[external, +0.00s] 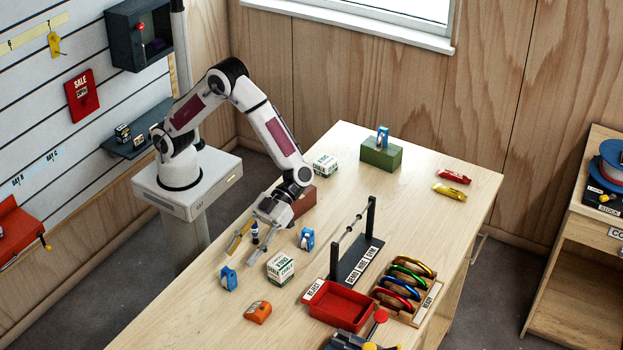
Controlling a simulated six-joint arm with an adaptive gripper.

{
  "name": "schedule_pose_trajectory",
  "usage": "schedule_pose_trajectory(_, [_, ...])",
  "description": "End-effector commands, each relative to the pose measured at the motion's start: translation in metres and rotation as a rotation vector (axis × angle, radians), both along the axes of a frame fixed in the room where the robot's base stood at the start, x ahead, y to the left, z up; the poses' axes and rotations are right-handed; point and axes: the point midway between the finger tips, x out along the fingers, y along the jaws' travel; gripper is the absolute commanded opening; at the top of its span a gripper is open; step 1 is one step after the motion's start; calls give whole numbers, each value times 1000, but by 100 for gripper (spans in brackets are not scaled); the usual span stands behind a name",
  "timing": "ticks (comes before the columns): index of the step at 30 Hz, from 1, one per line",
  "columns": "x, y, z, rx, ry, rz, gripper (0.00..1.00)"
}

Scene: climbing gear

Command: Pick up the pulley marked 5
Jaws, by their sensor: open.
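Several small blue-and-white pulleys are in the external view; their numbers are too small to read, so I cannot tell which is marked 5. One pulley (229,279) stands at the table's near left. Another pulley (307,239) stands right of my gripper, and a third pulley (383,138) is on a green block (381,154). My gripper (244,254) is open, low over the table's left side and pointing down-left. A small dark blue and white object (255,233) shows between its fingers, partly hidden; I cannot tell whether they touch it.
White printed boxes (281,268) (325,165) and an orange item (258,312) are on the table. A brown-red block (304,201) is behind my gripper. A red tray (341,305), a dark rack (358,258) and a holder of coloured carabiners (426,311) stand to the right.

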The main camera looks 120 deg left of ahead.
Motion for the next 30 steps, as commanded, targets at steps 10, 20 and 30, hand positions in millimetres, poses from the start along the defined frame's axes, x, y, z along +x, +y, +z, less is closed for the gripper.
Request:
schedule_pose_trajectory(10, [-1, -19, -8, 0, 1, 0, 41])
schedule_pose_trajectory(20, [-1, -20, -8, 1, 0, 0, 41])
schedule_pose_trajectory(30, [-2, -49, -17, 1, 0, -3, 41])
